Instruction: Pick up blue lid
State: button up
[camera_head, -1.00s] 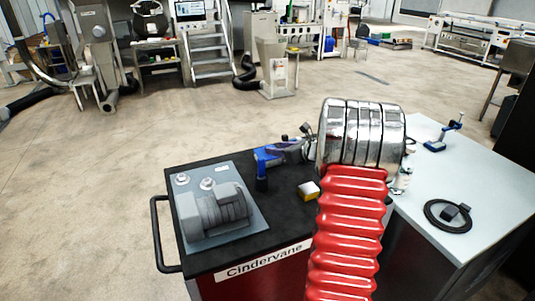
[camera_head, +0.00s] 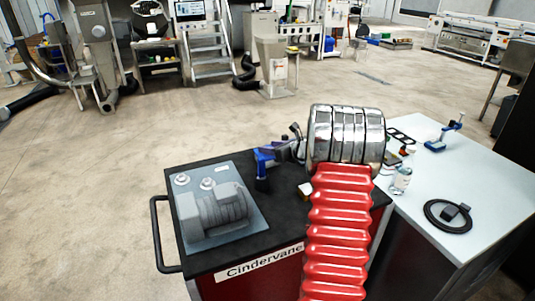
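I cannot make out a blue lid for certain. A blue upright clamp-like tool (camera_head: 263,165) stands on the black cart top, left of my arm. A small purplish-blue piece (camera_head: 281,145) shows just behind it, too small to identify. My arm, with red ribbed sleeve and chrome rings, reaches over the cart. My gripper (camera_head: 297,140) shows only as dark and metallic parts at the left of the chrome rings, close to the purplish piece. The rest is hidden behind the rings, so its fingers and any hold cannot be made out.
The black cart top (camera_head: 290,222) bears a grey motor (camera_head: 215,212) on a plate at left. The pale table (camera_head: 490,185) at right holds a jar (camera_head: 401,180), a black ring (camera_head: 447,215) and a blue clamp (camera_head: 444,138).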

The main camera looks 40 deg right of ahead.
grip_shut()
dwell(0.4)
notch_tip(320, 180, up, 10)
dwell(0.6)
dwell(0.4)
